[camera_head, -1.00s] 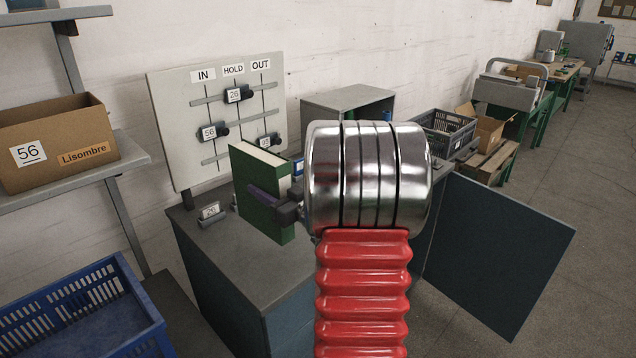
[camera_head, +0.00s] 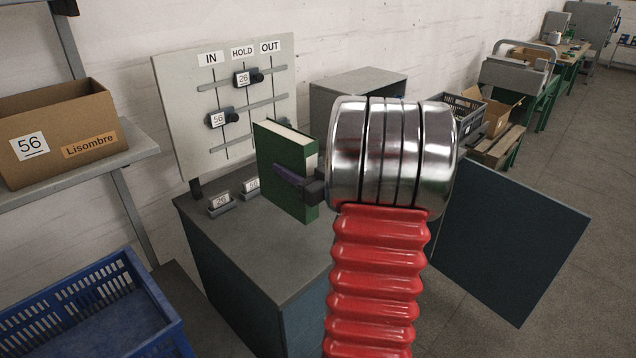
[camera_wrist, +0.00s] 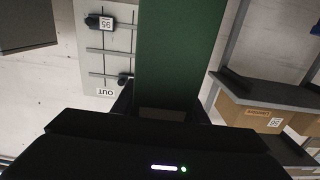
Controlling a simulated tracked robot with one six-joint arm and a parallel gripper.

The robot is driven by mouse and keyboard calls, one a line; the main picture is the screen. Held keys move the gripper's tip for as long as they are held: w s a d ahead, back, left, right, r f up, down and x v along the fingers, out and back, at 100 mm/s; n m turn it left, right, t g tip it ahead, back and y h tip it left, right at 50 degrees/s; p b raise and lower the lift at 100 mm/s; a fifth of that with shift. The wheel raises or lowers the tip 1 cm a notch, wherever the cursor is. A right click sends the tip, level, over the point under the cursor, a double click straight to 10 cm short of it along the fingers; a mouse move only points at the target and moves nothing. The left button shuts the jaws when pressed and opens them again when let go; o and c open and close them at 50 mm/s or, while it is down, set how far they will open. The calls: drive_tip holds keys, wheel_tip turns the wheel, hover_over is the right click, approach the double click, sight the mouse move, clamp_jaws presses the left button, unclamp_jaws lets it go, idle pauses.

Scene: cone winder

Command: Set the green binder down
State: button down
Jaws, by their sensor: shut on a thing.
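A green binder (camera_head: 278,160) with white page edges stands upright in my gripper (camera_head: 308,186), over the back of a grey cabinet top (camera_head: 272,256). In the wrist view the binder (camera_wrist: 176,55) fills the middle of the picture, between the fingers. I cannot tell whether its lower edge touches the cabinet top.
Small numbered card holders (camera_head: 221,203) stand on the cabinet at left. A board marked IN, HOLD, OUT (camera_head: 184,89) rises behind. A cardboard box (camera_head: 60,135) sits on a shelf, above a blue crate (camera_head: 95,310). The cabinet's front top is clear.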

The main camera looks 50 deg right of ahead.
sight(293, 195)
drive_tip(key=shift+f, duration=2.7)
drive_tip(key=shift+f, duration=1.95)
drive_tip(key=c, duration=1.1)
unclamp_jaws()
drive_tip(key=shift+s, duration=0.6)
drive_tip(key=s, duration=0.3)
drive_tip(key=s+a, duration=0.1)
drive_tip(key=s, duration=0.7)
drive_tip(key=shift+a, duration=0.15)
